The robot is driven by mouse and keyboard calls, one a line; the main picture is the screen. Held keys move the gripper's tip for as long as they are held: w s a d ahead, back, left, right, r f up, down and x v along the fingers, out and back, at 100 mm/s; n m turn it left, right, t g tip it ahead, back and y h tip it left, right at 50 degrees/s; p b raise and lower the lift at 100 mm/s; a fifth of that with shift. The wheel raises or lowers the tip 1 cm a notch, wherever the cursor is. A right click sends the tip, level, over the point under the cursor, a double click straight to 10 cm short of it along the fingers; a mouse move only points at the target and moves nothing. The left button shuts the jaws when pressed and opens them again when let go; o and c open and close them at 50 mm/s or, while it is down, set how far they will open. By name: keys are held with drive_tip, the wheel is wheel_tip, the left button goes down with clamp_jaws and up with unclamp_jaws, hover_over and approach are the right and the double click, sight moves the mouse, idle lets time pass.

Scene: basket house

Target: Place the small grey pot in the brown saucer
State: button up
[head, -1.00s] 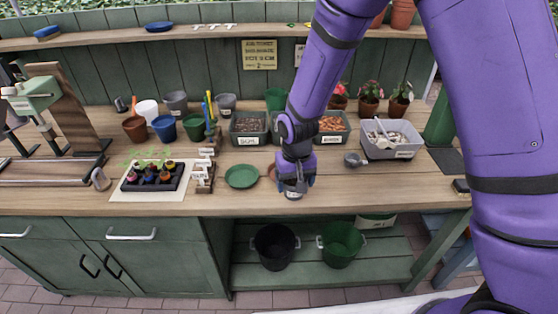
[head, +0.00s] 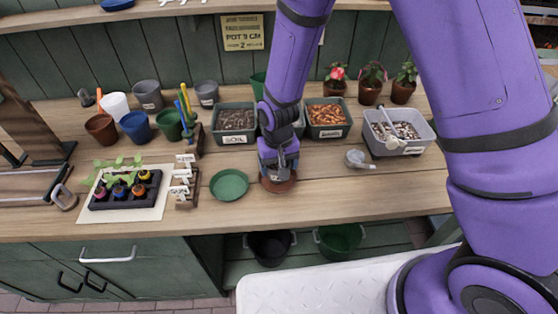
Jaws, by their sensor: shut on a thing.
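My gripper (head: 279,171) points down over the brown saucer (head: 290,186) on the bench top. It is shut on a greyish thing, which seems to be the small grey pot; the fingers hide most of it. The saucer's rim shows around and below the fingers. I cannot tell whether the pot touches the saucer. A green saucer (head: 229,185) lies just left of the brown one.
Two other grey pots, a left one (head: 147,95) and a right one (head: 207,93), stand at the back. A SOIL bin (head: 235,137) and a bin of brown pieces (head: 327,133) are behind my gripper. A scoop (head: 356,158) lies to the right. The front bench strip is clear.

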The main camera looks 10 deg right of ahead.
sight(278, 166)
drive_tip(key=shift+f, duration=0.55)
drive_tip(key=shift+f, duration=0.1)
drive_tip(key=o, duration=0.9)
wheel_tip(278, 166, up, 12)
drive_tip(key=shift+r, duration=0.2)
